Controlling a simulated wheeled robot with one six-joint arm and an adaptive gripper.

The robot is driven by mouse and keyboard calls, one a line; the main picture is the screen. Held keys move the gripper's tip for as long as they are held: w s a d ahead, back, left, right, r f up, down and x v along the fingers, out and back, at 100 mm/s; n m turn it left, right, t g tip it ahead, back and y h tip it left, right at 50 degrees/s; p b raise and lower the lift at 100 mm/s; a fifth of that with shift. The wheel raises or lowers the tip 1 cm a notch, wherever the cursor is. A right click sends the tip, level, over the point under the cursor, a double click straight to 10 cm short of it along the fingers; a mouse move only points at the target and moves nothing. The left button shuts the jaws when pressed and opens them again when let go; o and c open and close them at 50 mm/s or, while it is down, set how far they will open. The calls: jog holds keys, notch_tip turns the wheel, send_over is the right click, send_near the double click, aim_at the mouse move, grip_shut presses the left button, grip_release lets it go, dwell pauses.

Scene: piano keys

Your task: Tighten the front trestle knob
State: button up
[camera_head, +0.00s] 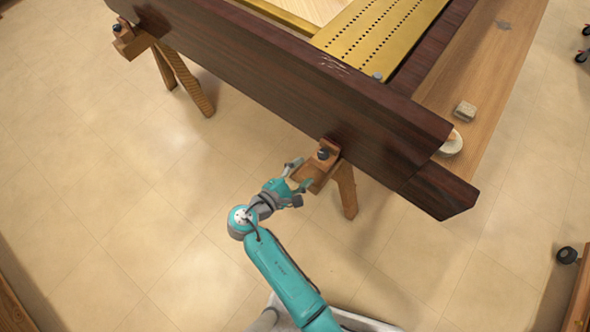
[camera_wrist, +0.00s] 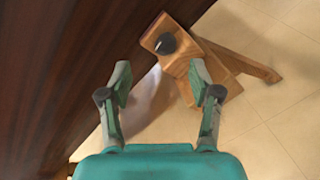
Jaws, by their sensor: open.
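The dark round knob (camera_head: 323,153) sits on top of the wooden trestle end (camera_head: 318,173) close against the dark piano case. In the wrist view the knob (camera_wrist: 166,43) is above and beyond my fingertips, on the wooden block (camera_wrist: 180,62). My gripper (camera_head: 299,174) is open and empty, just left of the trestle end in the head view. In the wrist view its two fingers (camera_wrist: 159,78) are spread apart, with the knob past their tips and not between them. The right fingertip overlaps part of the wooden block in that view.
The dark wooden piano case (camera_head: 290,90) runs diagonally over the trestles. A second trestle with its own dark knob (camera_head: 117,28) stands at the upper left. A wooden bench (camera_head: 490,75) holds a small block (camera_head: 465,111) and a round pale item (camera_head: 451,144). The tiled floor at left is clear.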

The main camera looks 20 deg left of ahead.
aim_at(322, 154)
jog(key=n, duration=0.2)
jog(key=a+n+g, duration=0.1)
jog(key=n, duration=0.2)
jog(key=r+n, duration=0.1)
jog(key=n, duration=0.2)
jog(key=shift+s+a+g, duration=0.25)
jog(key=shift+a+g, duration=0.05)
jog(key=shift+a, duration=0.05)
jog(key=w+d+f+n+y, duration=0.1)
jog(key=w+d, duration=0.1)
jog(key=w, duration=0.1)
jog(key=w+d+f+n+t+y, duration=0.1)
jog(key=w+f+n, duration=0.1)
jog(key=w, duration=0.1)
jog(key=w+d+f+n+y, duration=0.1)
jog(key=w+d, duration=0.1)
jog(key=w, duration=0.1)
jog(key=shift+w+d+f+n+y, duration=0.3)
jog(key=shift+w+d+f+n, duration=0.05)
jog(key=shift+n, duration=0.05)
dwell(0.4)
jog(key=c, duration=1.1)
